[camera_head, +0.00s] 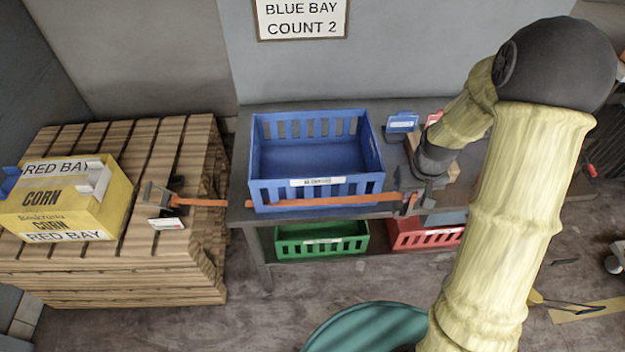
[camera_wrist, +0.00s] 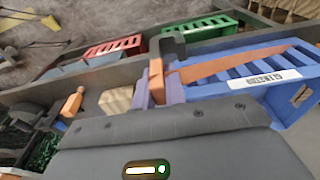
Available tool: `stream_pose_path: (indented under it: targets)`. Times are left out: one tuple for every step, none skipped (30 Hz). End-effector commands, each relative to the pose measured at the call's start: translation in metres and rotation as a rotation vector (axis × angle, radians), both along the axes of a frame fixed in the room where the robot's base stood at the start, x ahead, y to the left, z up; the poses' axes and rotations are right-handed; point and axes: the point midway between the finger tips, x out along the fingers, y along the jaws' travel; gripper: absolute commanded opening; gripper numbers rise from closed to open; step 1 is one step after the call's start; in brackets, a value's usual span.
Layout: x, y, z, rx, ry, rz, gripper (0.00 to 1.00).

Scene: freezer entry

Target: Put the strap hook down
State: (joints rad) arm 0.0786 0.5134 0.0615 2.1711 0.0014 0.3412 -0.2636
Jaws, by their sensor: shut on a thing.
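The orange strap (camera_head: 330,201) runs in front of the blue crate, from a grey metal piece (camera_head: 160,194) on the wooden pallet to my gripper (camera_head: 409,202) near the bench's front edge. My gripper is shut on the strap hook at the strap's right end. The hook is mostly hidden between the fingers. In the wrist view the fingertips (camera_wrist: 165,80) close around a small orange and purplish piece, and the strap (camera_wrist: 230,65) leads off to the right across the blue crate.
An empty blue crate (camera_head: 258,190) stands on the grey bench. Green (camera_head: 320,247) and red (camera_head: 425,240) crates sit below. A yellow corn box (camera_head: 112,205) lies on the pallet (camera_head: 190,262). Small blue and red tags (camera_head: 402,123) stand right of the blue crate.

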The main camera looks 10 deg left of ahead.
Motion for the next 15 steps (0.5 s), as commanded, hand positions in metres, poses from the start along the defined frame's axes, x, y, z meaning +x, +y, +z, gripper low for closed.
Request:
stream_pose_path:
  targets:
    - [0.000, 0.000, 0.000, 0.000, -0.001, 0.000, 0.00]
    - [0.000, 0.000, 0.000, 0.000, -0.001, 0.000, 0.00]
    - [0.000, 0.000, 0.000, 0.000, -0.001, 0.000, 0.00]
    - [0.000, 0.000, 0.000, 0.000, -0.001, 0.000, 0.00]
    - [0.000, 0.000, -0.002, 0.001, 0.000, -0.002, 0.00]
    - [0.001, 0.001, -0.008, 0.003, 0.002, -0.007, 0.00]
    - [0.002, 0.001, -0.011, 0.006, 0.003, -0.010, 0.00]
    - [0.002, 0.002, -0.014, 0.007, 0.004, -0.014, 0.00]
    - [0.003, 0.002, -0.017, 0.009, 0.002, -0.019, 0.00]
    - [0.004, 0.002, -0.021, 0.010, 0.002, -0.023, 0.00]
    - [0.005, 0.003, -0.024, 0.011, 0.003, -0.027, 0.00]
    - [0.006, 0.003, -0.029, 0.014, 0.003, -0.032, 0.00]
    - [0.006, 0.004, -0.033, 0.015, 0.004, -0.036, 0.00]
    - [0.007, 0.004, -0.037, 0.017, 0.003, -0.042, 0.00]
    - [0.008, 0.005, -0.043, 0.019, 0.003, -0.049, 0.00]
